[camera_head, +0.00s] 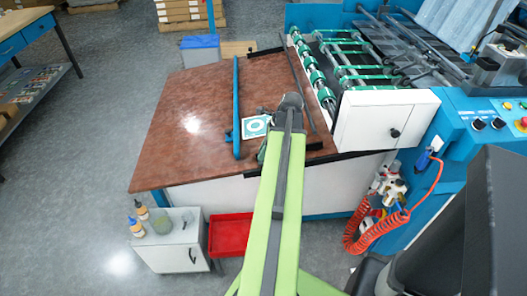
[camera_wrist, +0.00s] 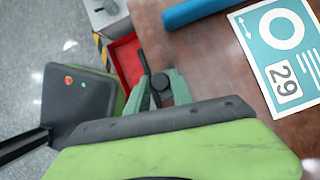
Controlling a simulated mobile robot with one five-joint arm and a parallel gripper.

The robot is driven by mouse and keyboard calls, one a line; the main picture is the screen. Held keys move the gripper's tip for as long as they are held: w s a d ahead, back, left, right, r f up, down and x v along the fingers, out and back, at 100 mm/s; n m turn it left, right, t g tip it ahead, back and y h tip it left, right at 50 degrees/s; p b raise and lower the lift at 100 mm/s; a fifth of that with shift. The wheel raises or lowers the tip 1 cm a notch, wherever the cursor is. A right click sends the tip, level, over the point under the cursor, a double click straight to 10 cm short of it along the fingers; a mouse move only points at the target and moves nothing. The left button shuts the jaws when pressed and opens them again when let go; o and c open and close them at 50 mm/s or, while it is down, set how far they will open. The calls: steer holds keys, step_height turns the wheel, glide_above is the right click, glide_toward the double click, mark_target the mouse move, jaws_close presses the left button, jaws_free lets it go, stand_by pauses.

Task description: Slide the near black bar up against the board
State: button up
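The near black bar (camera_head: 316,148) lies along the near edge of the brown table, partly hidden behind my arm. In the wrist view its dark strip (camera_wrist: 144,62) shows beside a black knob (camera_wrist: 160,82). My gripper (camera_wrist: 159,88) has its two green fingers apart, one on each side of the knob; I cannot tell whether they touch it. In the head view my gripper (camera_head: 262,150) is mostly hidden by my arm. A white and teal printed board marked 29 (camera_head: 255,127) lies flat on the table; it also shows in the wrist view (camera_wrist: 284,55).
A blue bar (camera_head: 236,105) lies across the brown table (camera_head: 180,110), left of the printed board. Another black bar (camera_head: 268,52) is at the far edge. The roller machine (camera_head: 385,120) stands to the right. A red tray (camera_head: 231,234) is on the floor.

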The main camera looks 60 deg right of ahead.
jaws_close()
stand_by(1.0)
